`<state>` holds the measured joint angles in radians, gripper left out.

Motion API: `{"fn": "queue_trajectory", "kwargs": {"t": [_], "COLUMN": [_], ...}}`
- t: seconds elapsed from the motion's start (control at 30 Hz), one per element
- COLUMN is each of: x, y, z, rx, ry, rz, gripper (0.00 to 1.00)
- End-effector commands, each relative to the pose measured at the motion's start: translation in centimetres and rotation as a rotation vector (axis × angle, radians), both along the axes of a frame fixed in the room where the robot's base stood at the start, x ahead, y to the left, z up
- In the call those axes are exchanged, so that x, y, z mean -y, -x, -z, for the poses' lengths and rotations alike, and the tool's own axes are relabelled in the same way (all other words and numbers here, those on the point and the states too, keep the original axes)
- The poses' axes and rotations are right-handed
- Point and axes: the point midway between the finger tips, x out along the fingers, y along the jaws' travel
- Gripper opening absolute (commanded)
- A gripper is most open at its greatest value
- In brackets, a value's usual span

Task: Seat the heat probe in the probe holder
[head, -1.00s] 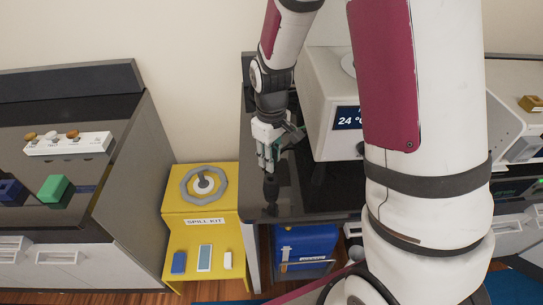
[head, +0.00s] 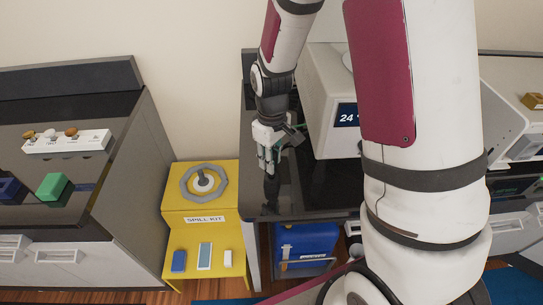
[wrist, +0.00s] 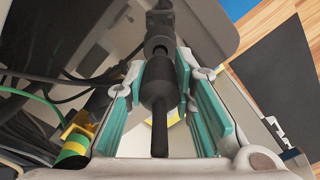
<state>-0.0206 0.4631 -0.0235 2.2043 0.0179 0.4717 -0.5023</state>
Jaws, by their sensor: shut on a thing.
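My gripper (head: 268,165) points down over the black counter (head: 318,195) in the head view. In the wrist view, its green-padded fingers (wrist: 160,95) are closed around a dark probe with a rounded body (wrist: 160,82) and a thin rod running back toward my palm. I take this to be the heat probe. A dark cylindrical part (wrist: 158,45) lies in line just beyond the probe's body. I cannot tell whether it is the probe's lower end or the probe holder. In the head view, the dark shape below the fingers is hard to separate from the glossy counter.
A white device with a display (head: 333,100) stands right beside my gripper. Dark cables (wrist: 60,75) and a yellow-green banded part (wrist: 72,150) are at the left in the wrist view. The yellow spill kit (head: 203,228) stands to the left, below counter height.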

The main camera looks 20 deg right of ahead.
Motion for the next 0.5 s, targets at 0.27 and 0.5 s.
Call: {"fn": "queue_trajectory", "kwargs": {"t": [0.27,0.5], "x": [0.0,0.0], "y": [0.0,0.0], "z": [0.7,1.2], "rx": [-0.001,-0.001], "ry": [0.000,0.000], "rz": [0.000,0.000], "gripper": [0.00,0.00]}}
